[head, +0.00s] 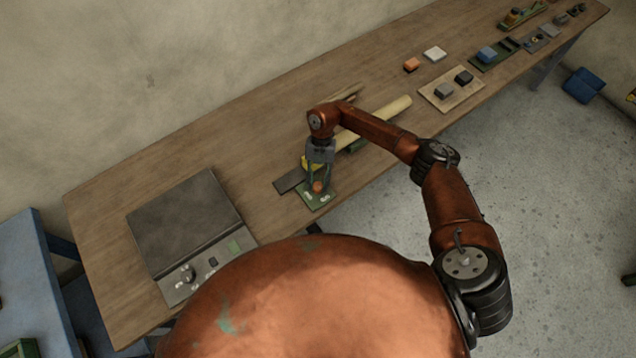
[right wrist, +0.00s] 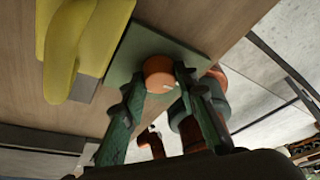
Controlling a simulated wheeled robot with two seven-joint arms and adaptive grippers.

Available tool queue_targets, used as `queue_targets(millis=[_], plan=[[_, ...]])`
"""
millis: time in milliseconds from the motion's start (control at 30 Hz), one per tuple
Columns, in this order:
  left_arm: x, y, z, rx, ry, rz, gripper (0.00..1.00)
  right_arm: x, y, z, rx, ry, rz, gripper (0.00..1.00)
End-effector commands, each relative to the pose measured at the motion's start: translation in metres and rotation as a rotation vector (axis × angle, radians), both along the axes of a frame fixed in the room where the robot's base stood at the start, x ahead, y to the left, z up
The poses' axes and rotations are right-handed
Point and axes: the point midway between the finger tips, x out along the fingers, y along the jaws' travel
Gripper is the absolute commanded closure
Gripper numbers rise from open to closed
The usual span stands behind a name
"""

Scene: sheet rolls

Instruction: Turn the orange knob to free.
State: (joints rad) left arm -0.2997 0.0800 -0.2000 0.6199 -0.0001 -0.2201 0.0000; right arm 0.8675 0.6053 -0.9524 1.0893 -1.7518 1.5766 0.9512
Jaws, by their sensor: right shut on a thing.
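The orange knob (head: 318,186) sits on a small green plate (head: 318,198) near the front edge of the wooden table. In the right wrist view the knob (right wrist: 158,72) is round, with a small pale mark on its face, on the green plate (right wrist: 135,45). My right gripper (head: 319,182) reaches down from above and is shut on the knob, with one green finger on each side. In the right wrist view its fingers (right wrist: 160,88) flank the knob. The lettering on the plate is too small to read. My left gripper is not in view.
A yellow thing (right wrist: 85,40) lies close beside the plate. A pale roll (head: 390,113) lies behind my right arm. A dark flat panel with controls (head: 185,222) stands at the left. Several small blocks and boards lie toward the far right. The table's middle left is clear.

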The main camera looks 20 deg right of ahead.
Motion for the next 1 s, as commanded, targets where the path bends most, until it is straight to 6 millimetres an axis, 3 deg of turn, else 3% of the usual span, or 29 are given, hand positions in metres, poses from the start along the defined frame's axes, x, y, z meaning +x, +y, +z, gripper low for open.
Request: queue_targets(millis=[433, 467, 500, 700, 1000], plan=[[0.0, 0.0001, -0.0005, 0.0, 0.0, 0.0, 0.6, -0.0004, 0.0008, 0.0002, 0.001, 0.0, 0.01, 0.97], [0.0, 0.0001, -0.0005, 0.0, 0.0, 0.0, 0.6, -0.0003, 0.0008, 0.0003, 0.001, 0.0, 0.01, 0.7], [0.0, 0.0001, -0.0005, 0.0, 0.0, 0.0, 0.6, -0.0004, 0.0008, 0.0002, 0.001, 0.0, 0.01, 0.68], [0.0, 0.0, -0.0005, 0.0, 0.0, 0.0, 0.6, -0.0003, 0.0006, 0.0001, 0.001, 0.001, 0.009, 0.55], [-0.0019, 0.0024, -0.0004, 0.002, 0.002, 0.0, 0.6, 0.0008, -0.0001, 0.0022, 0.0, 0.0, 0.009, 0.55]])
